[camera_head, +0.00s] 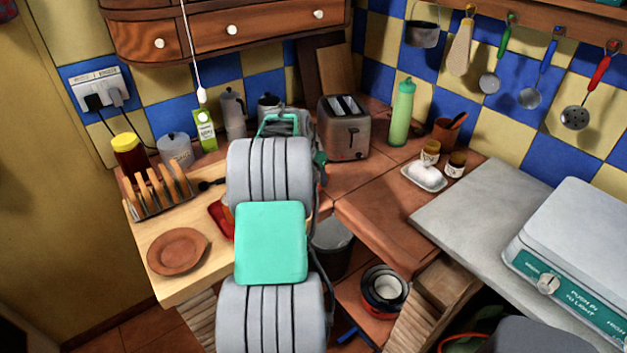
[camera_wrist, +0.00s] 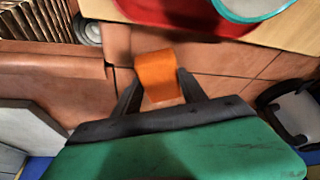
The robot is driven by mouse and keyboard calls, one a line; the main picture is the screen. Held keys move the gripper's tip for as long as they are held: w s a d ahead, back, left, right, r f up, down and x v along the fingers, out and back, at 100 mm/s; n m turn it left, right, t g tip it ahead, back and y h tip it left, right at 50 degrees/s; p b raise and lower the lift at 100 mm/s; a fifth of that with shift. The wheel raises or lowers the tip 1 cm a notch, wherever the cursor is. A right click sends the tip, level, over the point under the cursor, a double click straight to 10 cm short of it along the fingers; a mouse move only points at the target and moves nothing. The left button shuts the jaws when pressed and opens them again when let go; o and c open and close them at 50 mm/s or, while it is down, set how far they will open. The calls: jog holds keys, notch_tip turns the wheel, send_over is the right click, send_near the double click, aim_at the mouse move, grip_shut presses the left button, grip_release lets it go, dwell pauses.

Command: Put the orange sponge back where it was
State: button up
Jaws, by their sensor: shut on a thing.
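The orange sponge (camera_wrist: 160,70) shows in the wrist view as a small block between the two dark fingers of my gripper (camera_wrist: 158,76). The fingers are shut on it. Tiled terracotta surface lies beyond it; the picture does not show clearly how high the sponge is above that. A red tray (camera_wrist: 180,14) is beyond the gripper, apart from the sponge. In the head view my arm hides the gripper, and only an edge of the red tray (camera_head: 219,218) shows beside the arm.
A teal-rimmed bowl (camera_wrist: 247,8) is by the tray in the wrist view. In the head view, a brown plate (camera_head: 178,251) and toast rack (camera_head: 160,192) stand left; a toaster (camera_head: 345,130), green bottle (camera_head: 402,112) and butter dish (camera_head: 424,176) stand behind. The right tiled counter (camera_head: 385,207) is mostly clear.

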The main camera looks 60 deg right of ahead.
jog(key=shift+f, duration=0.95)
jog(key=o, duration=1.2)
jog(key=shift+r, duration=0.1)
